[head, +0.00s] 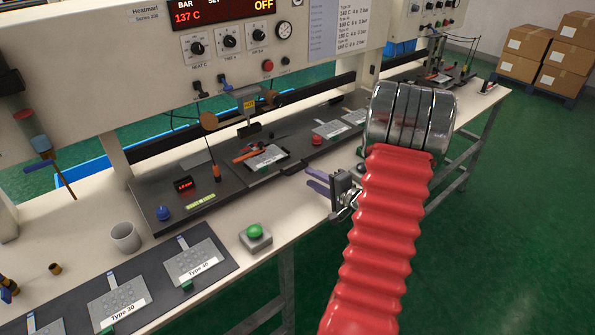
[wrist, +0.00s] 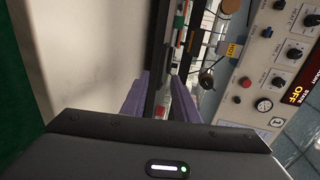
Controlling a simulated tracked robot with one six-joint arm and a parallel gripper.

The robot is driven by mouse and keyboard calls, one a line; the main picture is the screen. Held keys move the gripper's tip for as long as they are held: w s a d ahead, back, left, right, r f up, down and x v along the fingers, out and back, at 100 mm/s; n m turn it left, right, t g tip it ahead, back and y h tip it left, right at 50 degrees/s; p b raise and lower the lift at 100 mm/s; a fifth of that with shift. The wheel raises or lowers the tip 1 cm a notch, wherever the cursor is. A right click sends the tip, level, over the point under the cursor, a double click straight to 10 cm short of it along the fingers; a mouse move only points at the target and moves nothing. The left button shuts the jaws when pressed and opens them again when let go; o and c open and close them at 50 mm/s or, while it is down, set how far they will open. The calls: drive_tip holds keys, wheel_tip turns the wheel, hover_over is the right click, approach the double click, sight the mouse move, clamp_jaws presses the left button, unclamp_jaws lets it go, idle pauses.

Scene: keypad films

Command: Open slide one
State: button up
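My gripper (head: 316,180) is in front of the bench's front edge in the head view, its two purple fingers apart and nothing between them. The wrist view also shows my gripper (wrist: 161,85) open, pointing along the bench. A dark slide plate (head: 289,168) lies on the black machine base, left of my fingers and apart from them. A labelled keypad film (head: 265,157) and a reddish bar (head: 249,154) lie on it. I cannot read a number on the slide. Its far parts sit under the press head (head: 248,129).
A green button box (head: 255,237) stands near the bench's front edge. A dark mat with labelled films (head: 192,261) and a grey cup (head: 125,237) are at left. More films (head: 329,129) lie farther along the bench. The green floor (head: 485,200) at right is clear.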

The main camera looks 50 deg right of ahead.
sight(298, 169)
drive_tip(key=x, duration=0.8)
drive_tip(key=shift+w+f, duration=0.1)
drive_tip(key=shift+w, duration=0.15)
drive_tip(key=shift+c, duration=0.6)
drive_tip(key=shift+s, duration=0.1)
clamp_jaws()
drive_tip(key=shift+f, duration=0.1)
